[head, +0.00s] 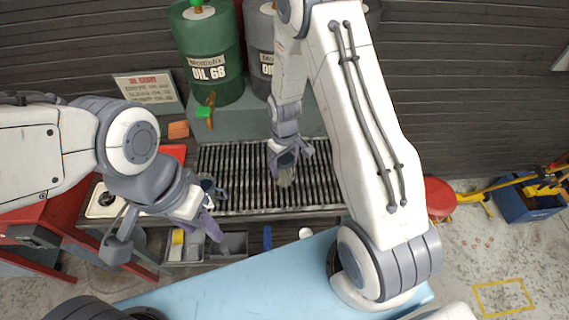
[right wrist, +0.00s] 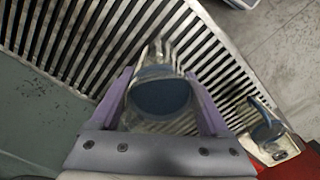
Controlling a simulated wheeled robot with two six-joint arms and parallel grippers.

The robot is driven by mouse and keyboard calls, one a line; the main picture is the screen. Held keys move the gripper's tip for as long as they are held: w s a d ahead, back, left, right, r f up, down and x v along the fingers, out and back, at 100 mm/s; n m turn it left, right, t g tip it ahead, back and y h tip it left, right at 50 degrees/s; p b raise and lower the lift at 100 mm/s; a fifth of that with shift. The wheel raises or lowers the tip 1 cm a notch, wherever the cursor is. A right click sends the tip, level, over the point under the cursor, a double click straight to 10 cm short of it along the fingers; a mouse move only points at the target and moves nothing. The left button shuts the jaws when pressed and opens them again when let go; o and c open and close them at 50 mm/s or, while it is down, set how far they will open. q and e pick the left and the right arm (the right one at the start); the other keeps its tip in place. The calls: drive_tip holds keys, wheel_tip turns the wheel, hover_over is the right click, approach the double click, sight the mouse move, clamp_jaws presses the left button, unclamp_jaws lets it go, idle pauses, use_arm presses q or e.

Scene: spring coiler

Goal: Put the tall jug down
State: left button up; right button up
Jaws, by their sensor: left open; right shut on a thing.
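The tall jug (head: 286,178), metal with a dark blue inside, is between the purple fingers of my right gripper (head: 289,152) over the slatted metal grate (head: 240,180). In the right wrist view the jug (right wrist: 158,97) is seen from above, with its spout toward the slats and a finger on each side. I cannot tell whether its base touches the grate. My left gripper (head: 203,215) is open and empty, near the grate's front left edge. A second, smaller metal jug (head: 209,188) stands on the grate's left end, close beside it; it also shows in the right wrist view (right wrist: 266,130).
Green oil drum (head: 208,55) and a grey drum (head: 260,45) stand behind the grate. A small tap (head: 206,111) hangs below the green drum. A bin with a yellow roll (head: 178,238) is in front. The grate is clear right of the tall jug.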

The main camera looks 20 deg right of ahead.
drive_tip(key=shift+f, duration=0.65)
drive_tip(key=shift+f, duration=0.2)
drive_tip(key=o, duration=1.4)
drive_tip(key=shift+c, duration=0.2)
drive_tip(key=shift+r, duration=0.1)
